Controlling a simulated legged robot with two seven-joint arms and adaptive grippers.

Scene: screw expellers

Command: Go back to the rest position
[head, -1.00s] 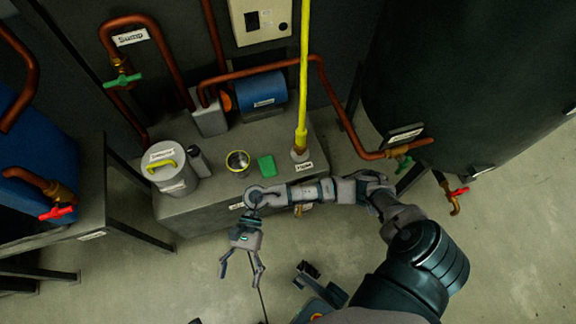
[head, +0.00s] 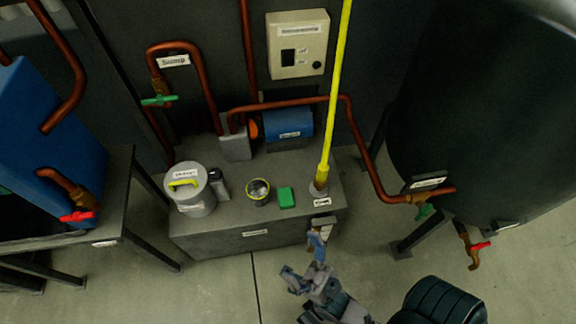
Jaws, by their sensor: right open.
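My right gripper (head: 303,262) is at the lower middle of the head view, in front of the grey bench (head: 215,235) and above the floor. Its fingers are spread apart with nothing between them. My right arm is folded back toward the bottom edge, and its dark shoulder part shows at the lower right. My left gripper is not in the head view.
On the bench stand a grey canister with a yellow handle (head: 188,190), a yellow-rimmed cup (head: 258,191), a green block (head: 286,197) and a blue motor (head: 288,128). A dark tank (head: 480,110) stands right.

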